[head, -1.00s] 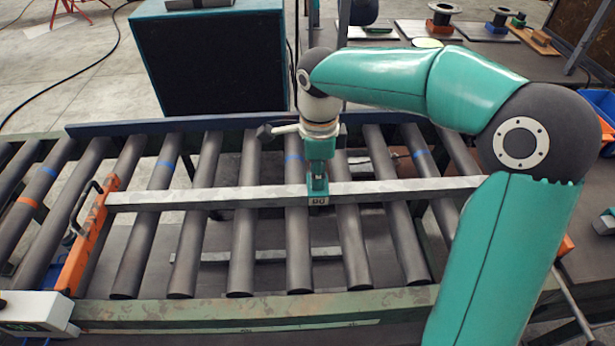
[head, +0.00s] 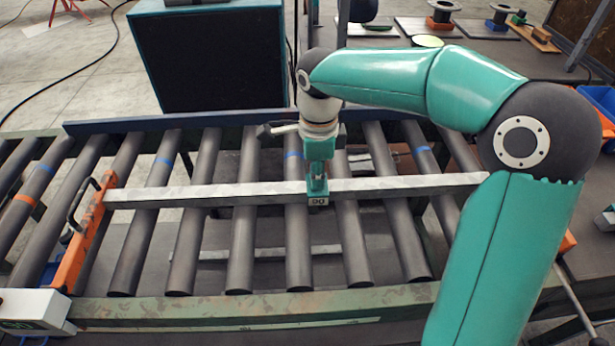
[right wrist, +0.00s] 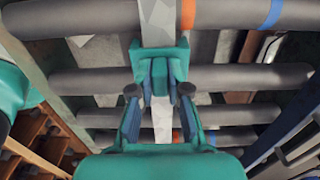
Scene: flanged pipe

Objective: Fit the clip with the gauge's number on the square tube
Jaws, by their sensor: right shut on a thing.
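The pale square tube (head: 240,194) lies across the rollers. My right gripper (head: 318,178) is above its middle, pointing down, shut on a teal clip (head: 318,198). The clip is at the tube, and its pale label, which seems to read 90, shows at the tube's front side. In the right wrist view the clip (right wrist: 160,66) spans the tube (right wrist: 160,30) between my fingers (right wrist: 160,100). I cannot tell whether it is fully seated. The white gauge box (head: 38,306) is at the lower left; its green display is too small to read. My left gripper is not in view.
An orange stop with a black handle (head: 84,235) stands at the tube's left end. Dark rollers (head: 240,250) run between the conveyor's side rails. A dark cabinet (head: 220,65) stands behind. A blue bin (head: 598,100) is at the right. My right arm covers the right side.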

